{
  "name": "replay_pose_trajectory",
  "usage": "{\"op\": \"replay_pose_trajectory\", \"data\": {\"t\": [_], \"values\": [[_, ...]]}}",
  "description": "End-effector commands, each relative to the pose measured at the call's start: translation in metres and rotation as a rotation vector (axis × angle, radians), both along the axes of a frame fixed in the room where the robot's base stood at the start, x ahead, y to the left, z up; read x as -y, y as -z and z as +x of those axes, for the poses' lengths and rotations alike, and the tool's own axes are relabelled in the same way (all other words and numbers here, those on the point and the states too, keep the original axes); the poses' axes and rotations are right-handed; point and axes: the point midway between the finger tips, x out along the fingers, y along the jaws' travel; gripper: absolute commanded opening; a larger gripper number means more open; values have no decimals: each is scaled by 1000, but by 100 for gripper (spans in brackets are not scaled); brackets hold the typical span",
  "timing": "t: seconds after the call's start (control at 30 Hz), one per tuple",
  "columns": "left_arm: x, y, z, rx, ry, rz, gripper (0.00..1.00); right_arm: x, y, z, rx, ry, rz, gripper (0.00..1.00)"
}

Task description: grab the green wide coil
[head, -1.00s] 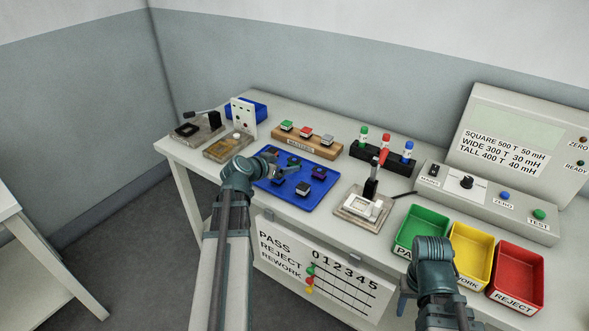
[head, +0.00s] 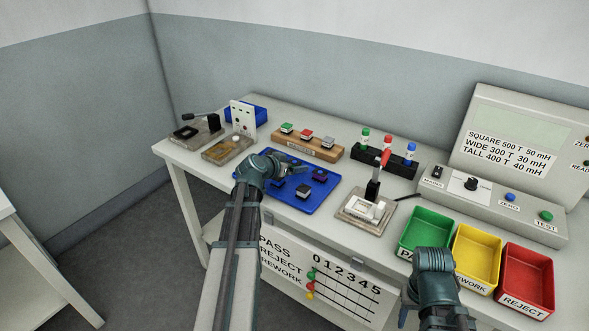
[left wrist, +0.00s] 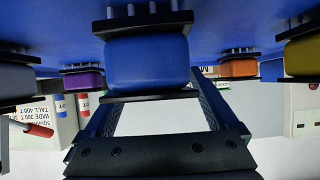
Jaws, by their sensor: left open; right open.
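My left gripper (head: 291,164) is open and low over the blue tray (head: 331,183), hiding part of it in the head view. In the left wrist view, which looks upside down, a blue coil (left wrist: 147,62) is close ahead, roughly in line with the gap between my open fingers (left wrist: 155,105). No green coil on the tray shows clearly now. A green sliver (left wrist: 222,85) shows beyond my finger in the wrist view; I cannot tell which part it is. A green part (head: 286,127) sits on the wooden masters block. My right gripper (head: 403,313) is open near the front bins.
Purple (head: 320,174) and grey (head: 303,191) coils stand close by on the tray. An orange coil (left wrist: 238,68) is near my finger in the wrist view. A test fixture (head: 366,206), marker rack (head: 384,162) and green bin (head: 425,230) are to the right.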

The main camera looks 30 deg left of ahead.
Motion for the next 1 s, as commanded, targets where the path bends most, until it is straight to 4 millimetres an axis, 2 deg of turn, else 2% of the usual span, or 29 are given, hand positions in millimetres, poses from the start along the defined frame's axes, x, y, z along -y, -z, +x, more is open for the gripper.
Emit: {"op": "replay_pose_trajectory", "data": {"t": [0.07, 0.5, 0.57, 0.83, 1.0], "values": [[0, -1, 0, 0, 0, 0, 91, 0, -1, 0, 0, 0, 0, 50], [0, -1, -1, 0, 0, 0, 12, 0, -1, 0, 0, 0, 0, 50], [0, -1, -1, 0, 0, 0, 2, 0, -1, 0, 0, 0, 0, 50], [0, -2, 0, 0, 0, 0, 1, 0, -2, 0, 0, 0, 0, 50], [5, -11, 2, 0, 1, 0, 1, 0, -11, 0, 0, 0, 0, 50]]}}
